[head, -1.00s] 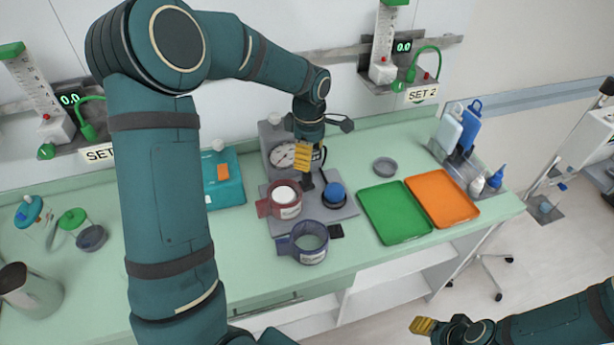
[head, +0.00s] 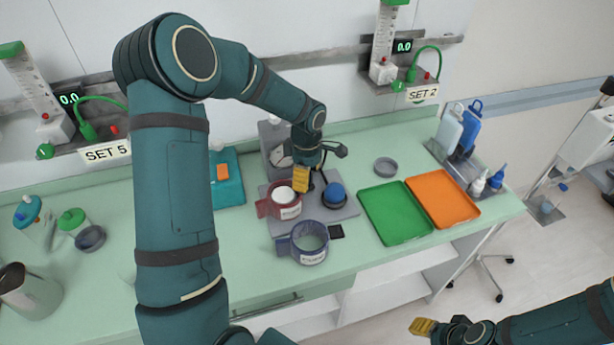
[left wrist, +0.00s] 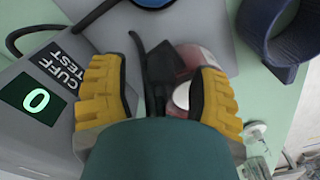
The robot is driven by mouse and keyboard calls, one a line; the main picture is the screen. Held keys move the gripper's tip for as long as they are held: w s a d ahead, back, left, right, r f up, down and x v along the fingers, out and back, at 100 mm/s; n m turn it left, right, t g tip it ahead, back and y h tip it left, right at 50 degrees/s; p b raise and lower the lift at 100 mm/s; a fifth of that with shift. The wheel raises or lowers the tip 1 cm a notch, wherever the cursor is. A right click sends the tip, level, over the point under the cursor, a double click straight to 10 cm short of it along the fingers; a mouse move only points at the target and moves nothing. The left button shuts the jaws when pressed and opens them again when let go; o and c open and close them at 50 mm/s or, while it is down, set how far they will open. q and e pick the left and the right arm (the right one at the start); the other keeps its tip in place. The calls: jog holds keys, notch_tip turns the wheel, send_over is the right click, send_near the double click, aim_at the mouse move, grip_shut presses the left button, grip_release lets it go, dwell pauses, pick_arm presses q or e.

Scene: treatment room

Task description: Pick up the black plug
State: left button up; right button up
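The black plug (left wrist: 163,63), with a black cable, lies between the fingers of my left gripper (left wrist: 158,98) in the left wrist view. The yellow fingers stand apart, with gaps on both sides of the plug. In the head view my left gripper (head: 305,180) points down over the grey cuff-test device, just behind the red cuff; the plug there is mostly hidden by the fingers. My right gripper (head: 423,327) is at the bottom of the head view, away from the counter; its finger opening is unclear.
A dark blue cuff (head: 309,240) stands in front. Green (head: 395,215) and orange (head: 442,198) trays lie to the right.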

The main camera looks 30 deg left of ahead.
pick_arm(q)
grip_shut()
